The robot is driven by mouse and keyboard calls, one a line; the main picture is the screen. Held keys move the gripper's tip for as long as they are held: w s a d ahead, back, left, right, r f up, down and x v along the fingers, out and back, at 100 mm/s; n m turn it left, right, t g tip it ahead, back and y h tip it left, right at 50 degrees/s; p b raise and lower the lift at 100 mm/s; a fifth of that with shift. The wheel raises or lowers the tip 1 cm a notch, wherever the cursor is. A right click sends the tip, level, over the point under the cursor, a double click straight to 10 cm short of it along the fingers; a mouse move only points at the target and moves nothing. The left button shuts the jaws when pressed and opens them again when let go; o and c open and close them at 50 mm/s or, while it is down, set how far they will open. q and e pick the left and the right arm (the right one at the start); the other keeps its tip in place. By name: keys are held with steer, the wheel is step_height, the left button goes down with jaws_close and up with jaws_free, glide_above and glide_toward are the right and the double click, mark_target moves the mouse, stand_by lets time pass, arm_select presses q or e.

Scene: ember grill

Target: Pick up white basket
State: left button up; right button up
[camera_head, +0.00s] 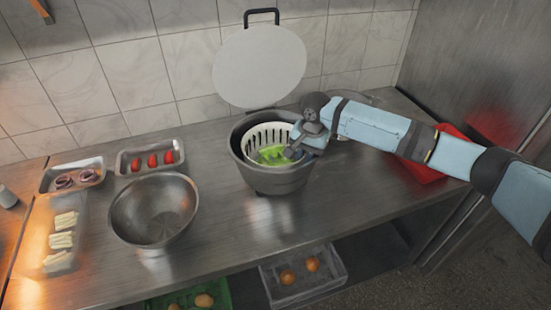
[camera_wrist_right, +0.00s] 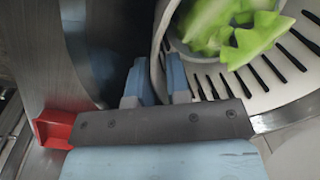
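The white basket (camera_head: 262,134) has slotted walls and holds green leafy pieces (camera_head: 272,156). It sits inside a grey round pot (camera_head: 275,182) on the steel counter. My right gripper (camera_head: 297,150) reaches in from the right at the basket's right side. In the right wrist view, the two blue fingers of my right gripper (camera_wrist_right: 160,82) stand close together, one on each side of the wall of the white basket (camera_wrist_right: 268,82), and look shut on it. The fingertips are partly hidden in the head view. My left gripper is out of view.
A round white lid (camera_head: 260,68) with a dark handle stands up behind the pot. A steel bowl (camera_head: 153,212) and trays of food are to the left. A red container (camera_head: 425,172) lies under my right forearm. Crates (camera_head: 300,290) sit on the shelf below.

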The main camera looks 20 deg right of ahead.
steer(key=shift+c, duration=0.5)
jaws_close()
